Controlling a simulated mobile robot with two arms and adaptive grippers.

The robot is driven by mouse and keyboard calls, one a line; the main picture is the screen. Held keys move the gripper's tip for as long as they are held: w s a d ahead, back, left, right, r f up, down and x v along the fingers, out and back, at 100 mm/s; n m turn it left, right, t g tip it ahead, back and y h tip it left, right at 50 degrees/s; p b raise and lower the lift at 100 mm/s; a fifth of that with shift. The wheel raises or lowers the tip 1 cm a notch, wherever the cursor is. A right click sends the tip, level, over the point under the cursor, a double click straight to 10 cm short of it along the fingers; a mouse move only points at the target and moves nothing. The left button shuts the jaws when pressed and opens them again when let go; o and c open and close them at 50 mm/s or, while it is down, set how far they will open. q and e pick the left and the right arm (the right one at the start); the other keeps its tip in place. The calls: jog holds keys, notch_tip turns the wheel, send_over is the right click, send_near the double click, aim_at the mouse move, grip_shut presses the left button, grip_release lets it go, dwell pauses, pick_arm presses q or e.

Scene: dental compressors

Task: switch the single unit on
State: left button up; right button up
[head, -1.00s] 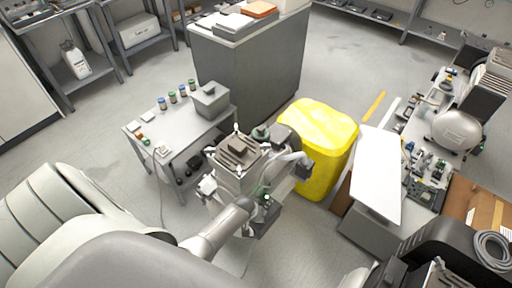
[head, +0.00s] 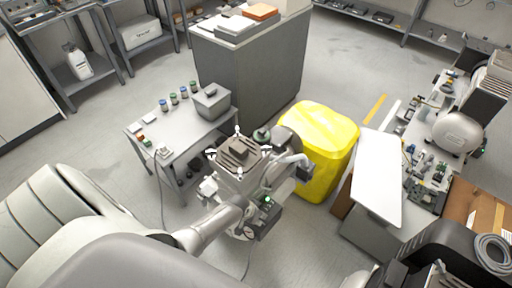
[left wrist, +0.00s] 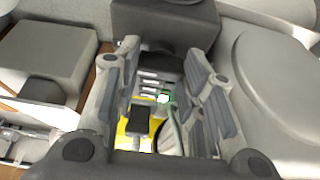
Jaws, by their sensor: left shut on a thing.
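The single unit (head: 238,154) is a grey compressor with a finned top and white fittings, standing at the middle of the head view. My left gripper (head: 252,205) is at this box, partly lost among the unit's parts. The exact contact is hard to see. My right gripper is not discernible.
A small grey table (head: 170,150) with jars and a box is behind left. A white-topped cart (head: 378,180) stands right. Open floor lies behind.

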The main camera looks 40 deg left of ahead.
pick_arm(q)
jog(key=o, duration=1)
jog(key=shift+r, duration=0.1)
jog(key=shift+v, duration=5.95)
